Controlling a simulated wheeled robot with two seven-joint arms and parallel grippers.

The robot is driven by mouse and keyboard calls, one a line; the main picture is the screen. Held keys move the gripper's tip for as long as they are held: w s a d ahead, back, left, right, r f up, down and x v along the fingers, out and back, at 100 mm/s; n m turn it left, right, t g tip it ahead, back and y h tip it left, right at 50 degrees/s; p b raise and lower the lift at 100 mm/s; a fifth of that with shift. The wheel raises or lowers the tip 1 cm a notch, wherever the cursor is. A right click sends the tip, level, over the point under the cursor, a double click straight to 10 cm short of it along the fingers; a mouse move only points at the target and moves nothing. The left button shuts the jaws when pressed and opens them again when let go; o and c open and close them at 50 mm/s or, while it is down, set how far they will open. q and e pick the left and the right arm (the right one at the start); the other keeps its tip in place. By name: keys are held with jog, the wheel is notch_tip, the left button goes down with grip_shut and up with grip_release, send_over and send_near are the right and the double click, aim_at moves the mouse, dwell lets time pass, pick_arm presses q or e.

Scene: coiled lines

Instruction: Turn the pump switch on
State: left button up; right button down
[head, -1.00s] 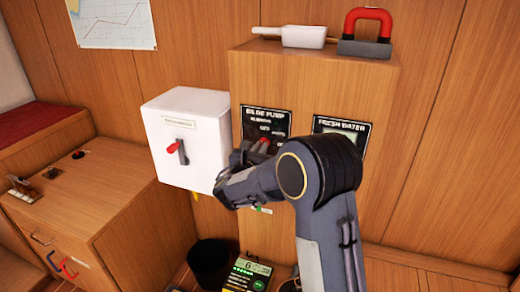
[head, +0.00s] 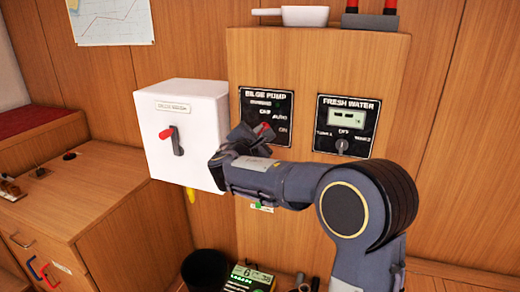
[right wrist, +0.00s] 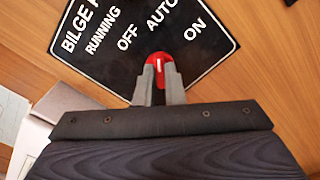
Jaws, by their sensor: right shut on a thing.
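The black bilge pump panel (head: 248,103) is on the front of the wooden cabinet, with labels RUNNING, OFF, AUTO and ON; it also fills the top of the right wrist view (right wrist: 101,58). Its switch is a red knob (head: 263,128) with a white line. In the right wrist view the knob (right wrist: 159,63) sits between the two grey fingertips, and its line points roughly toward AUTO. My right gripper (head: 255,134) is shut on this knob; the fingers hide its lower part. My left gripper is not in view.
A white box (head: 190,105) with a red-tipped lever (head: 169,137) is close left of my right gripper. The fresh water panel (head: 327,108) is to the right. A white scoop (head: 303,16) lies on the cabinet top. A black bin (head: 204,270) is below.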

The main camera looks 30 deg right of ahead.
jog(key=shift+f+m+b, duration=0.1)
jog(key=shift+m+b, duration=4.6)
jog(key=shift+b, duration=1)
jog(key=c, duration=1.5)
grip_release()
jog(key=v, duration=0.8)
